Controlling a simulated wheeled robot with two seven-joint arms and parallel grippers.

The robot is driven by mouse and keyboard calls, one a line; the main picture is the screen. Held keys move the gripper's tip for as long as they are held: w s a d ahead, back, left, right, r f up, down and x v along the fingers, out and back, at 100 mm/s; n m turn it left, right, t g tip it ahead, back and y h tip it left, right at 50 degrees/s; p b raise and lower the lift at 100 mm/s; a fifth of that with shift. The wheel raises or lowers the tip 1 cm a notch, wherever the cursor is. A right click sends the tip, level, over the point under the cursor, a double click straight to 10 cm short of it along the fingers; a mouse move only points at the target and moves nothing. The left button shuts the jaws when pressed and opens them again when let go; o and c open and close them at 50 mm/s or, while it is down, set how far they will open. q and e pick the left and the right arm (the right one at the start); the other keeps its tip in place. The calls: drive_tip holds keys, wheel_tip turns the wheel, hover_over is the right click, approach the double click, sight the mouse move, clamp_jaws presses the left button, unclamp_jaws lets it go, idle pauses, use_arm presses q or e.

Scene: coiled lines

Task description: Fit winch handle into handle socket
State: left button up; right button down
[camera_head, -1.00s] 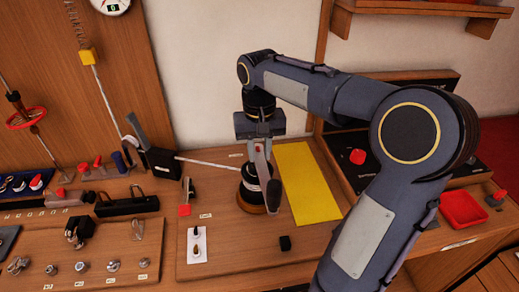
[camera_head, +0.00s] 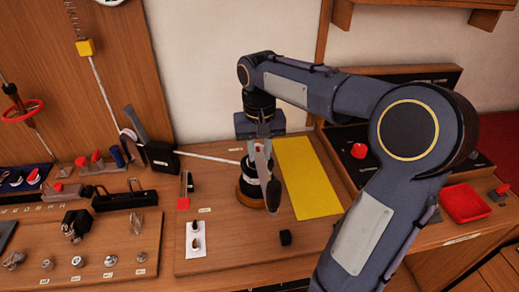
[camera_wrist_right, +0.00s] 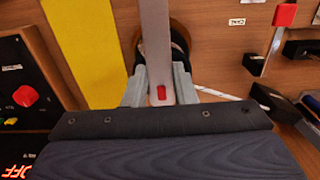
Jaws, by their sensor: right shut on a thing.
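My right gripper (camera_head: 263,142) is shut on the winch handle (camera_head: 262,168), a flat grey bar with a small red mark. In the right wrist view the handle (camera_wrist_right: 156,40) runs away from between the fingers (camera_wrist_right: 158,88). In the head view its far end hangs low, in front of the winch. The winch (camera_head: 247,190) is a dark drum with a pale band on a round wooden base. It shows partly behind the handle in the right wrist view (camera_wrist_right: 181,42). The socket on its top is hidden by the gripper and handle. My left gripper is out of view.
A yellow sheet (camera_head: 308,178) lies right of the winch. A pale line (camera_head: 210,157) runs from a black block (camera_head: 161,158) toward the winch. A red tray (camera_head: 465,203) stands at right.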

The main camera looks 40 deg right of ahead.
drive_tip(key=c, duration=0.8)
unclamp_jaws()
drive_tip(key=shift+r, duration=0.1)
wheel_tip(320, 180, up, 5)
drive_tip(key=p, duration=0.5)
wheel_tip(320, 180, up, 8)
